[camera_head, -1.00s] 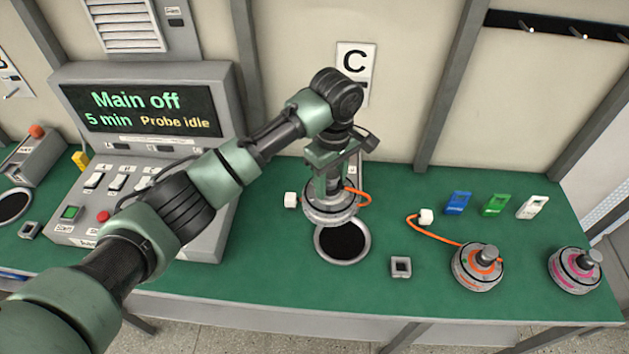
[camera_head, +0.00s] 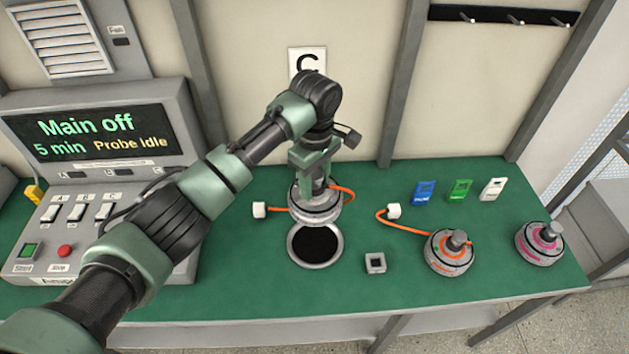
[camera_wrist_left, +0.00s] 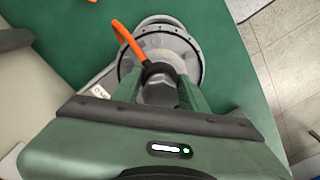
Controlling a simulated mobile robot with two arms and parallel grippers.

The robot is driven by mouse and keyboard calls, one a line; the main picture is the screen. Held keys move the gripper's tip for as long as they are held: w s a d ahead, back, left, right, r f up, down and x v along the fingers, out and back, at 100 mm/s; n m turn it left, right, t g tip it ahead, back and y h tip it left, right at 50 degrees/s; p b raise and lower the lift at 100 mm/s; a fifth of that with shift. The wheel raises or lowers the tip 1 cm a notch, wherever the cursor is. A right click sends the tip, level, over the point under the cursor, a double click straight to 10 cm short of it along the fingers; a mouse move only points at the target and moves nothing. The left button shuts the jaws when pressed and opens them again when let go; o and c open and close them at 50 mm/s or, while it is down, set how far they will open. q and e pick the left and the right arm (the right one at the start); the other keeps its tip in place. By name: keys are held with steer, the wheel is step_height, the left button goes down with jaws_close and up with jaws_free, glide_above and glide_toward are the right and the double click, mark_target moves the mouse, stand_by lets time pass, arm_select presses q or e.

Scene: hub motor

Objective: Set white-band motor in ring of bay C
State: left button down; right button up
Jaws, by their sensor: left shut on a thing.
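The white-band motor (camera_head: 314,208) is a round grey-white hub with an orange cable and a white plug (camera_head: 259,210) to its left. My left gripper (camera_head: 314,183) is shut on its upper shaft, the motor upright below the fingers. The ring of bay C (camera_head: 316,263), grey with a dark inside, shows just in front of the motor; the motor overlaps its far edge in the picture. I cannot tell the height of the motor above the bench. In the left wrist view the motor (camera_wrist_left: 186,58) shows beyond the fingers (camera_wrist_left: 160,92). My right gripper is not in view.
An orange-band motor (camera_head: 449,258) with its cable and a pink-band motor (camera_head: 540,246) stand at the right. A small grey socket (camera_head: 375,263) sits right of the ring. Blue, green and white tags (camera_head: 460,190) lie behind. A control console (camera_head: 105,215) stands at the left.

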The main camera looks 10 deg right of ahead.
arm_select(q)
step_height(320, 180, down, 14)
steer(key=b, duration=0.5)
stand_by(0.5)
steer(key=shift+d+f, duration=0.1)
stand_by(0.5)
steer(key=shift+f, duration=0.65)
steer(key=shift+f, duration=0.15)
steer(key=shift+f, duration=0.3)
steer(key=shift+f+b, duration=0.5)
steer(key=shift+f, duration=0.15)
stand_by(0.5)
